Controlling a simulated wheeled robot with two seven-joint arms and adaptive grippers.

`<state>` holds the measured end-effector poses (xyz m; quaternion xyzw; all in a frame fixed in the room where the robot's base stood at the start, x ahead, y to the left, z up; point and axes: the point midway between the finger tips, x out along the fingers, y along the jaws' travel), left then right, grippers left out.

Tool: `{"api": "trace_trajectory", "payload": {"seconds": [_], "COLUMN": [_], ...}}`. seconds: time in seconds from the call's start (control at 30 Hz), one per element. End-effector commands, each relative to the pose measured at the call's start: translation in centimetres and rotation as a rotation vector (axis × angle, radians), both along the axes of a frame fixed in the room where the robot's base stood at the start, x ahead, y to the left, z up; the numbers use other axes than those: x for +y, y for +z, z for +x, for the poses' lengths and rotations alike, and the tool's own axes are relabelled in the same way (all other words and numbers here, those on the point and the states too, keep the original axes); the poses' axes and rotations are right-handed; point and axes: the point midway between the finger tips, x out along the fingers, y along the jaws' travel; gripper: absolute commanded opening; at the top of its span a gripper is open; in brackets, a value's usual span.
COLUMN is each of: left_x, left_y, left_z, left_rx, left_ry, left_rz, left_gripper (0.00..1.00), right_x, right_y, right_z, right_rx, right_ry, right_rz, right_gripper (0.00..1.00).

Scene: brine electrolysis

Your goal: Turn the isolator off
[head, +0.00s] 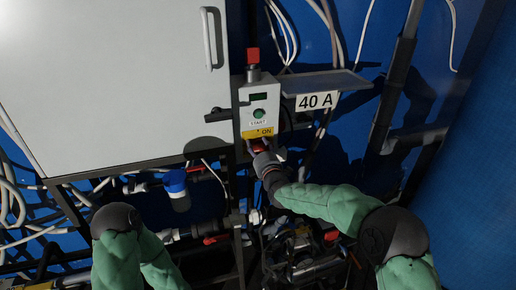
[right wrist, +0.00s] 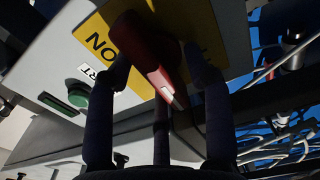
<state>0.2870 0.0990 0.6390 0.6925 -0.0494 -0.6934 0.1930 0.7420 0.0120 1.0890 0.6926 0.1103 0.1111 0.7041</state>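The isolator is a red handle (right wrist: 148,55) on a yellow plate (right wrist: 97,38) marked ON, at the lower end of a grey control box (head: 259,100). In the head view only a bit of red shows below the yellow label (head: 258,133); my right gripper (head: 262,152) covers the rest. In the right wrist view my right gripper (right wrist: 158,72) is open, with its dark fingers on both sides of the handle. A gap shows between the handle and the right-hand finger; I cannot tell whether the left-hand finger touches it. My left gripper is out of view.
A green START button (head: 259,114) and a red knob (head: 253,56) are on the same box. A small shelf (head: 325,82) with a 40 A sign (head: 316,100) juts out at right. A large grey cabinet (head: 110,80) stands at left. Pipes and cables lie below.

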Motion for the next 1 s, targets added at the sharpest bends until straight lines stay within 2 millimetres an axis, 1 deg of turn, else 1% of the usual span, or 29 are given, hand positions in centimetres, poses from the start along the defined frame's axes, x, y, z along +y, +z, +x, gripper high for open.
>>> {"api": "trace_trajectory", "payload": {"seconds": [0.23,0.37,0.47,0.9,1.0], "left_x": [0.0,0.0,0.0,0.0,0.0], "left_y": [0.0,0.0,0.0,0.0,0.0], "left_z": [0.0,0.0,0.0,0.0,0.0], "left_rx": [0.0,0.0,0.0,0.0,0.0], "left_ry": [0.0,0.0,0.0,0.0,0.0], "left_rz": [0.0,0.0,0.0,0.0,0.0], "left_gripper": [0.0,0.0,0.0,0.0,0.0], "right_x": [0.0,-0.3,-0.7,-2.9,-3.3], "right_y": [0.1,0.1,0.1,0.0,0.1], "right_z": [-0.1,-0.9,-2.0,-8.8,-9.9], "right_rx": [-0.001,-0.001,-0.001,0.0,-0.001], "right_ry": [0.0,0.0,0.0,0.0,0.0], "right_rz": [0.001,0.001,0.001,0.001,0.0], "right_gripper": [0.52,0.52,0.52,0.52,0.52]}}
